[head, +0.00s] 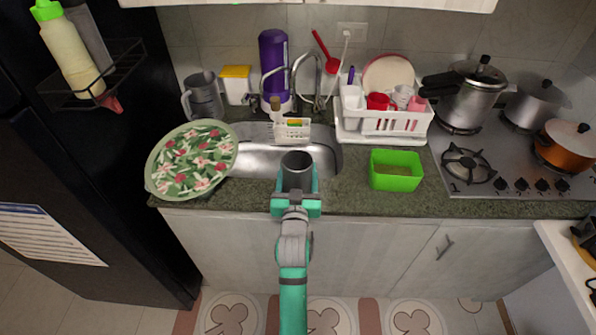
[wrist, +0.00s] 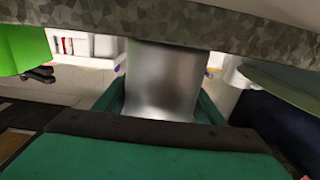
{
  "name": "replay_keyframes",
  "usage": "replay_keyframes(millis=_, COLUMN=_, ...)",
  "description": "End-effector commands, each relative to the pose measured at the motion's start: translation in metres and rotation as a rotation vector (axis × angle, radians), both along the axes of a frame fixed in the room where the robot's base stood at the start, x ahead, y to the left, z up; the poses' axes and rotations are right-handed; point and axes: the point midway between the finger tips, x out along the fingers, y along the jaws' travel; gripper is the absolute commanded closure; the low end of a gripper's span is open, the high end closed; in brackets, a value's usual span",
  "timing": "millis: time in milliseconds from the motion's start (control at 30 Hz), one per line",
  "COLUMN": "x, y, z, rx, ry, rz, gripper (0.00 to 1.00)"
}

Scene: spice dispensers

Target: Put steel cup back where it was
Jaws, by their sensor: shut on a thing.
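The steel cup (head: 297,174) is held upright in my gripper (head: 296,193), at the front edge of the counter by the sink in the head view. I see its dark open top; its lower part is hidden by the gripper. In the wrist view, the steel cup (wrist: 162,88) stands between the two green fingers, and the counter edge (wrist: 200,40) crosses the top of the picture. My gripper is shut on the cup. I cannot tell whether the cup touches the counter.
The sink (head: 262,160) lies just behind the cup. A round floral tray (head: 192,157) is to the left. A green bin (head: 396,182) is to the right, with a white dish rack (head: 383,125) behind it. A strip of counter (head: 345,193) between cup and bin is bare.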

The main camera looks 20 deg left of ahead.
Motion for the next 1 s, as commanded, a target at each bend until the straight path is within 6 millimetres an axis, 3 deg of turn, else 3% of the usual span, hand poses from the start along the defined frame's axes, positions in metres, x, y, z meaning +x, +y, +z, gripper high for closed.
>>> replay_keyframes(millis=100, x=0.0, y=0.0, z=-0.003, rx=0.0, ry=-0.001, rz=0.0, gripper=0.76)
replay_keyframes(millis=133, x=0.0, y=0.0, z=-0.003, rx=0.0, ry=-0.001, rz=0.0, gripper=0.32)
replay_keyframes(millis=200, x=0.0, y=0.0, z=-0.003, rx=0.0, ry=0.0, rz=0.0, gripper=0.18)
replay_keyframes(millis=633, x=-0.005, y=-0.002, z=-0.001, rx=0.0, ry=0.002, rz=-0.001, gripper=0.18)
replay_keyframes(millis=1000, x=-0.064, y=-0.019, z=-0.001, rx=0.001, ry=0.002, rz=0.0, gripper=0.18)
